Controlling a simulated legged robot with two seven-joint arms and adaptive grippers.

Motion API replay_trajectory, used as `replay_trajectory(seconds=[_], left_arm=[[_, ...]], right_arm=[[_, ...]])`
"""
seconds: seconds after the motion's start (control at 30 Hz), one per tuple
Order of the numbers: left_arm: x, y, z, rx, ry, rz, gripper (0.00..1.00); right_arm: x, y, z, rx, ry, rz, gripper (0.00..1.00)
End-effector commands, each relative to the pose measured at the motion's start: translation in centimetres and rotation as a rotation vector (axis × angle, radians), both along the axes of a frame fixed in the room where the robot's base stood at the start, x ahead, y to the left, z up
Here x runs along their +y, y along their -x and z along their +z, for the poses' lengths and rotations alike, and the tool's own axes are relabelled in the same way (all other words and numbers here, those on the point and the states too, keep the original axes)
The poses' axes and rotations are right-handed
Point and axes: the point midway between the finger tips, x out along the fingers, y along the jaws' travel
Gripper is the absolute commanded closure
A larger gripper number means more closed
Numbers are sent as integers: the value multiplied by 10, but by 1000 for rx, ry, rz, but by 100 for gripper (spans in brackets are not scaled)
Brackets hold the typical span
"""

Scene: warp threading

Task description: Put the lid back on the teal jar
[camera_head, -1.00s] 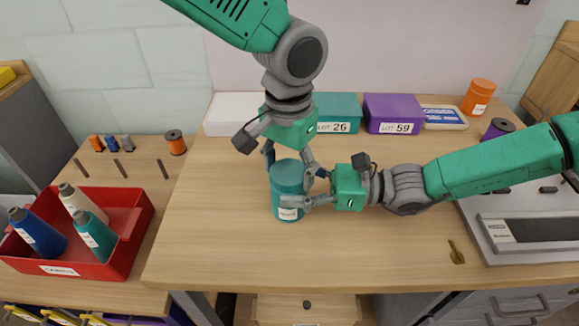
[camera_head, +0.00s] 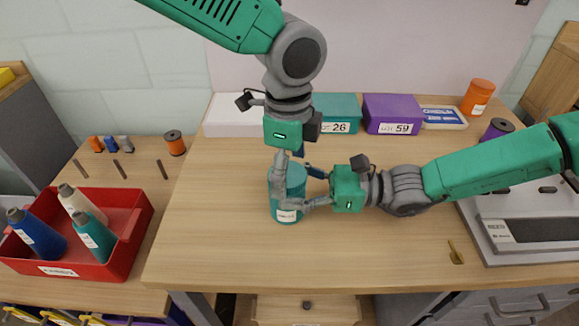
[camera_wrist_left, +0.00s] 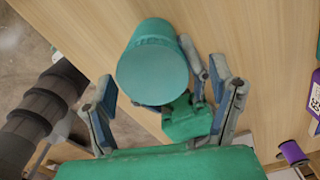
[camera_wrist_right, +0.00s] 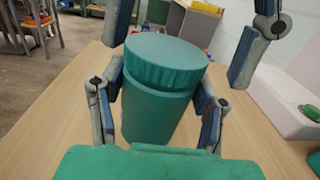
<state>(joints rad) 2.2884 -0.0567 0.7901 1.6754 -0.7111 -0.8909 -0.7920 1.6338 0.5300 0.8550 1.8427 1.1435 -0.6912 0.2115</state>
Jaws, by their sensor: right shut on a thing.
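The teal jar (camera_head: 287,207) stands upright on the table, its white label facing the front. Its teal lid (camera_wrist_right: 165,58), with a ribbed rim, sits level on top of the jar body (camera_wrist_right: 157,113) in the right wrist view. The flat top of the lid also shows in the left wrist view (camera_wrist_left: 152,76). My right gripper (camera_head: 304,189) is shut around the jar body from the right. My left gripper (camera_head: 289,164) points down just above the lid. Its fingers are apart on either side of the lid, and I see nothing held between them.
Behind stand a white box (camera_head: 232,116), a teal box (camera_head: 338,108) and a purple box (camera_head: 391,110). A red bin (camera_head: 122,247) with several cones is at left. A grey device (camera_head: 530,238) is at right. The table front left of the jar is clear.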

Motion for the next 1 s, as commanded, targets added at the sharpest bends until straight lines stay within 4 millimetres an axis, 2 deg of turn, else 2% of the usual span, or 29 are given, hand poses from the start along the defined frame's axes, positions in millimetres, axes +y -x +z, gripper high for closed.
replay_trajectory(seconds=[0.17, 0.5, 0.83, 1.0], left_arm=[[0, 0, 6, 0, -1, 2, 23], [1, 1, 44, 2, -3, 2, 23], [1, 1, 45, 4, -3, 15, 26], [1, 1, 50, 4, -3, 182, 26]], right_arm=[[-1, -2, 0, 1, 1, -4, 100], [-2, -3, 0, 1, 2, -6, 100], [-2, -3, 0, 1, 2, -7, 100], [-2, -3, 0, 1, 2, -7, 100]])
